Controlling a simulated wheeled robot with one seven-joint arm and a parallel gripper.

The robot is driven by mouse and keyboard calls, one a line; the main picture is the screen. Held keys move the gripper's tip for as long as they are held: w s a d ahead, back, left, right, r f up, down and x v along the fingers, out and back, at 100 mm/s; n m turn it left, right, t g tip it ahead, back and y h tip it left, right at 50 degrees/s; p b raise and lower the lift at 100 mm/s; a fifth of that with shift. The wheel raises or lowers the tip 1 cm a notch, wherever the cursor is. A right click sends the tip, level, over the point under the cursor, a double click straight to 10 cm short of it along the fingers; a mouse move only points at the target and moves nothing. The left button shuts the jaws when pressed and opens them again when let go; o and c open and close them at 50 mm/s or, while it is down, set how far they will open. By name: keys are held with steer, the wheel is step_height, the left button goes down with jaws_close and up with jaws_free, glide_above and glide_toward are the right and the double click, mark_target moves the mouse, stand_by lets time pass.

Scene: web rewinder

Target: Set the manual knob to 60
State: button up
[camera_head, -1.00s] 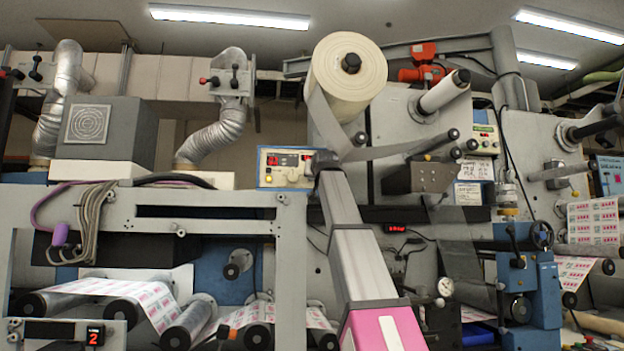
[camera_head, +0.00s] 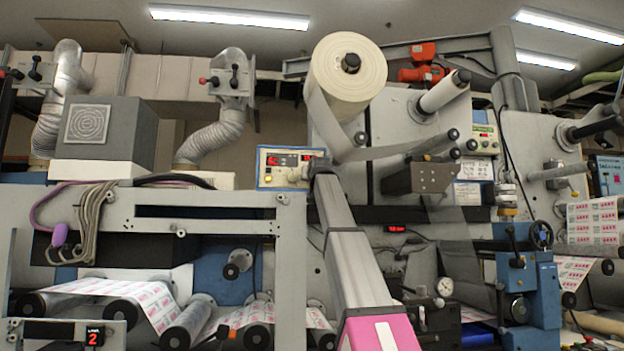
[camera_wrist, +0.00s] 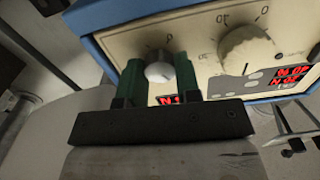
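The control box (camera_head: 268,178) has a cream face with a blue edge and red displays. In the wrist view, its face (camera_wrist: 203,42) shows upside down. A small grey-white knob (camera_wrist: 159,71) lies between the two green fingers of my gripper (camera_wrist: 161,72). The fingers stand apart, one on each side of it, and I cannot tell whether they touch it. A larger cream knob (camera_wrist: 246,54) with a marked dial sits to the right, outside the fingers. In the head view my gripper (camera_head: 318,167) is at the box's right side and hides part of it. The knob's setting is not readable.
A large cream web roll (camera_head: 345,78) hangs above the box. A grey bracket (camera_head: 420,178) is to the right of my arm. Thin metal levers (camera_wrist: 290,130) show near the box at the right of the wrist view.

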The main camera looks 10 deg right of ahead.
steer(key=shift+m, duration=0.4)
steer(key=m, duration=1)
steer(key=shift+m, duration=0.6)
steer(key=o, duration=0.9)
steer(key=shift+o, duration=0.2)
steer(key=shift+s, duration=0.15)
steer(key=s, duration=1)
steer(key=shift+s, duration=0.3)
